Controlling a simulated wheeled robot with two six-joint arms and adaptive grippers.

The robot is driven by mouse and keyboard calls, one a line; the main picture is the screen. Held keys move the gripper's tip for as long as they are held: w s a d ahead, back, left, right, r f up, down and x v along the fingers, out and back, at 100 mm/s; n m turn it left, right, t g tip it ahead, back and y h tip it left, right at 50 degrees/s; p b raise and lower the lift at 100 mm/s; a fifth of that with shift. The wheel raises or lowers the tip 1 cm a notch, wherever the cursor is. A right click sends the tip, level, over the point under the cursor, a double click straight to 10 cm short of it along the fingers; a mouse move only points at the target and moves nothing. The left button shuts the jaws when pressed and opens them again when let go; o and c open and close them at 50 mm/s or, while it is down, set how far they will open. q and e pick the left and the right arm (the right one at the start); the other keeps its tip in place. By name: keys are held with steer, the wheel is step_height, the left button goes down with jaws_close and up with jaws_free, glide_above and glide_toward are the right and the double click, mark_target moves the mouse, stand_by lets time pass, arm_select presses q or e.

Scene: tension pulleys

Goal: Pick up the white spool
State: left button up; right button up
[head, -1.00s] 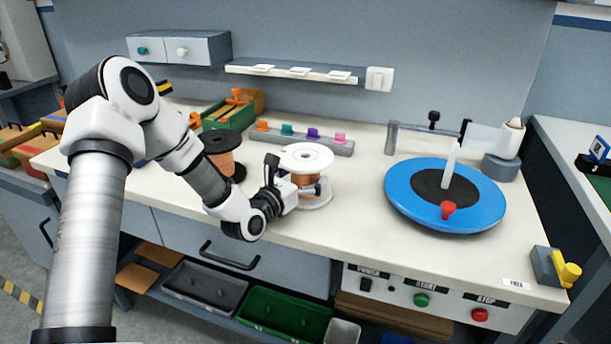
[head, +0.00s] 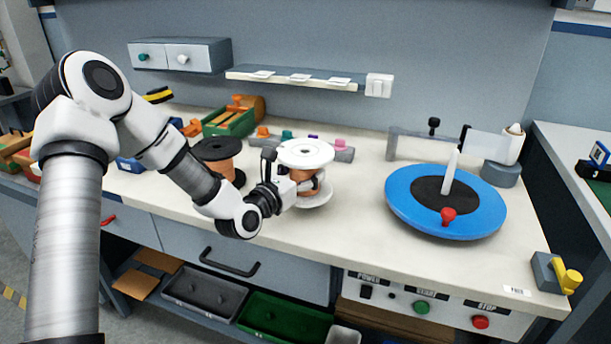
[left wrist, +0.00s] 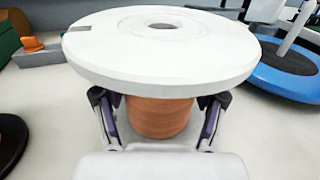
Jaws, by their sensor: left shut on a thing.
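The white spool (head: 305,153) has white flanges and a copper-coloured winding. It looks upright at the middle of the bench. My left gripper (head: 297,187) is shut on its winding, between the two flanges. In the left wrist view, the white top flange (left wrist: 160,45) fills the upper middle, and the fingers (left wrist: 160,118) press on both sides of the copper winding. The lower flange is mostly hidden in that view. I cannot tell for sure whether the spool is clear of the bench top. My right gripper is not in view.
A black-flanged copper spool (head: 217,150) stands just left of the gripper. A blue turntable (head: 405,200) with a white post is to the right. Coloured pegs in a grey holder (head: 345,155) sit behind. A shelf (head: 300,77) hangs on the wall. Bench between spool and turntable is clear.

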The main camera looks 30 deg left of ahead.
arm_select(q)
steer(key=s+d+p, duration=0.2)
steer(key=s+p, duration=0.4)
steer(key=s+d+r+p, duration=0.1)
steer(key=s+d+p, duration=0.2)
steer(key=s+p, duration=0.2)
steer(key=s, duration=0.2)
steer(key=shift+s+r+p, duration=0.25)
steer(key=shift+s+p, duration=0.05)
steer(key=shift+p, duration=0.05)
